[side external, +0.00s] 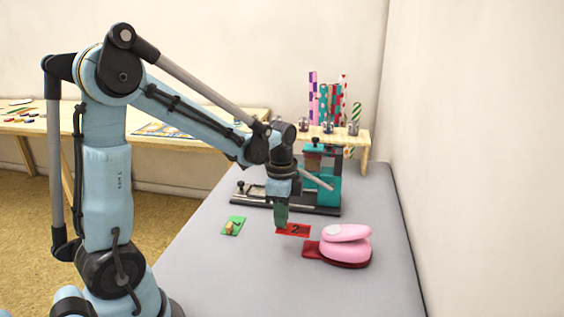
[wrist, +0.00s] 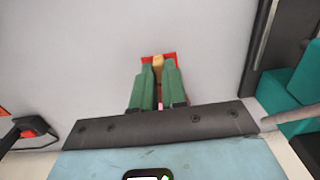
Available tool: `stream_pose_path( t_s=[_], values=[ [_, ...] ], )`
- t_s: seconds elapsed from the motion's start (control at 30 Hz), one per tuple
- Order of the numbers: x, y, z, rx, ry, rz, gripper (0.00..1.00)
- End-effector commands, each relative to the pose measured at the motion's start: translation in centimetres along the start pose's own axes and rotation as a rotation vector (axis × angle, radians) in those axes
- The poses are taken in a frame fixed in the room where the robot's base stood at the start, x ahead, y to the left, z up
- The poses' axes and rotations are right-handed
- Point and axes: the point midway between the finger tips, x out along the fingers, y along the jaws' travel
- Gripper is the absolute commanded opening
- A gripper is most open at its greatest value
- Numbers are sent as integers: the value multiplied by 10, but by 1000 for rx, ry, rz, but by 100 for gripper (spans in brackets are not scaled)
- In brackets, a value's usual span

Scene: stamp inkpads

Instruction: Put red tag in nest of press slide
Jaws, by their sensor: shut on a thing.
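The red tag (side external: 298,230), marked with a 2, is at the tips of my gripper (side external: 281,224). In the wrist view, the green fingers (wrist: 158,72) are shut on the tan knob of the red tag (wrist: 173,56). I cannot tell whether the tag touches the table or hangs just above it.
A green tag (side external: 236,221) with a tan knob lies left of my gripper. A pink punch (side external: 346,251) on a dark red base stands close to the red tag's right. A wooden rack (side external: 352,138) with patterned rolls stands behind the press. The grey table front is clear.

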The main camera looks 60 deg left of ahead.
Motion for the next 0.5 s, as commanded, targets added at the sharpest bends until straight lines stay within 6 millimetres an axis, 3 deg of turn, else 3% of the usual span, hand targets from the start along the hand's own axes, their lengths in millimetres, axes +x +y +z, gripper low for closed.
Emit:
stream_pose_path(
  t_s=[0.2,0.5],
  values=[
    [-13,0,0,0,0,0,0],
    [-14,0,0,0,0,0,0]
  ],
)
